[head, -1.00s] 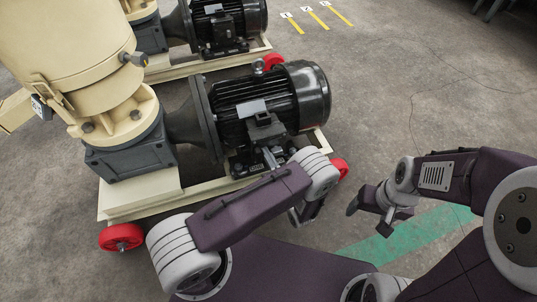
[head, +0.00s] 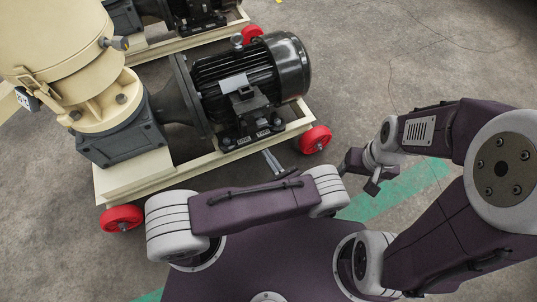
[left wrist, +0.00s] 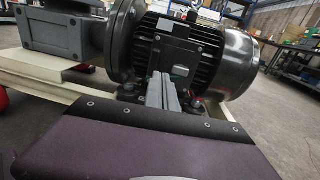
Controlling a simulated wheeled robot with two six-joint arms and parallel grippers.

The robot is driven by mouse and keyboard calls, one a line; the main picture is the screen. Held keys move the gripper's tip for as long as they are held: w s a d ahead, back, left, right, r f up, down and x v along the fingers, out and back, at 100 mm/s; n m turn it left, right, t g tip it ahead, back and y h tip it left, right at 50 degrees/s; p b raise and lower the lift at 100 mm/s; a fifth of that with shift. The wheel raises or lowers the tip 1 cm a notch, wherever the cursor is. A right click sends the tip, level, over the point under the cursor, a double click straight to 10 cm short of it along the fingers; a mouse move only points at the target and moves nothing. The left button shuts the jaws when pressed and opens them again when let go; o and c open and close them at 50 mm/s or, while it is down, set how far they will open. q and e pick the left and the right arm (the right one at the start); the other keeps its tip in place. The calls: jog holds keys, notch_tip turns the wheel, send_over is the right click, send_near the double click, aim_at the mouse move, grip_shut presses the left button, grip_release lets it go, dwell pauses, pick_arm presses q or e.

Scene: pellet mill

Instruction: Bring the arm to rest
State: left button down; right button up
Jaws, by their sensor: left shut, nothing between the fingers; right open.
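My left arm lies folded across the front of my body in the head view. Its gripper (head: 272,161) points at the machine's frame, just in front of the black motor (head: 250,85). The grey fingers are together and empty. In the left wrist view the closed fingers (left wrist: 163,90) stand out in front of the motor (left wrist: 180,50); I cannot tell the exact gap. My right gripper (head: 361,172) hangs at the right over the floor, open and empty, apart from the machine.
The cream pellet mill (head: 70,45) stands at the left on a cream frame (head: 135,180) with red wheels (head: 315,139). A second machine (head: 185,12) is behind it. A green floor stripe (head: 415,180) runs under my right arm. The floor at the upper right is clear.

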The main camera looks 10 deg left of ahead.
dwell(0.3)
pick_arm(q)
jog(key=w+a+r+n+g+y+p, duration=0.25)
jog(key=w+a+r+n+g, duration=0.3)
jog(key=r, duration=0.45)
jog(key=s+a+r+n+g, duration=0.2)
jog(key=a+r+n+g, duration=0.4)
jog(key=a+r+n, duration=0.3)
jog(key=s+a+r+n+g+h+p, duration=0.1)
jog(key=s+a+r+n+g+h, duration=0.2)
jog(key=s, duration=0.4)
jog(key=s+a+n+g+h+p, duration=0.2)
jog(key=s+n+h, duration=0.3)
jog(key=s, duration=0.1)
jog(key=d+f+n+t+h, duration=0.35)
jog(key=d+n+h, duration=0.25)
jog(key=d, duration=0.3)
notch_tip(320, 180, up, 39)
jog(key=p, duration=3.8)
jog(key=shift+w+d+f, duration=0.15)
jog(key=shift+w+f, duration=0.05)
jog(key=shift+w, duration=0.1)
